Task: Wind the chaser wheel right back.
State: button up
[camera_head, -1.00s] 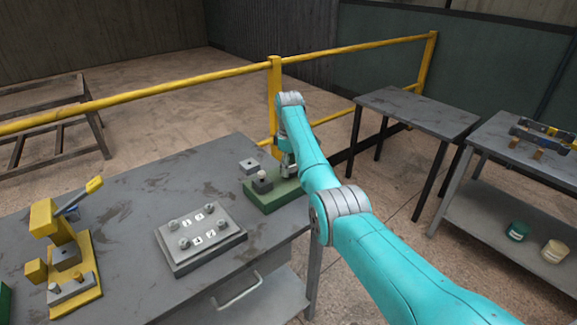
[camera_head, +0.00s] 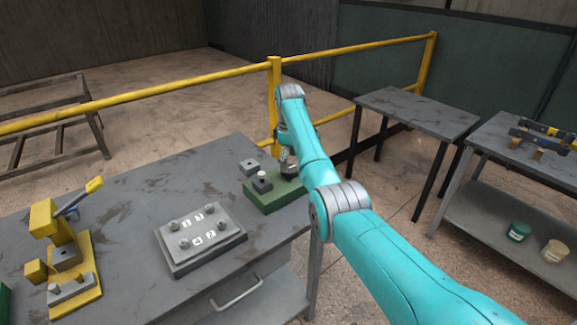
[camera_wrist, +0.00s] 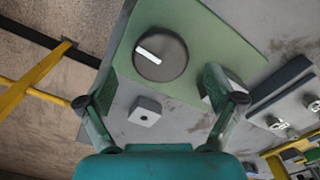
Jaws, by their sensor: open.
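A dark round wheel (camera_wrist: 160,54) with a white bar mark sits on a green base (camera_wrist: 205,40) in the wrist view; I take it for the chaser wheel. The bar lies slightly tilted, left of the wheel's centre. The green base also shows in the head view (camera_head: 266,204), at the bench's far right corner, with the wheel hidden there by my arm. My gripper (camera_wrist: 160,88) is open and empty, its fingers apart on either side below the wheel in the wrist view. It also shows in the head view (camera_head: 288,160), over the base.
A numbered grey plate (camera_head: 205,255) and a yellow lever fixture (camera_head: 85,300) are further left. A yellow rail (camera_head: 170,88) runs behind the bench.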

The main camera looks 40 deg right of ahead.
aim_at(289, 168)
notch_tip(289, 168, up, 10)
jog(key=shift+f, duration=0.25)
dwell(0.6)
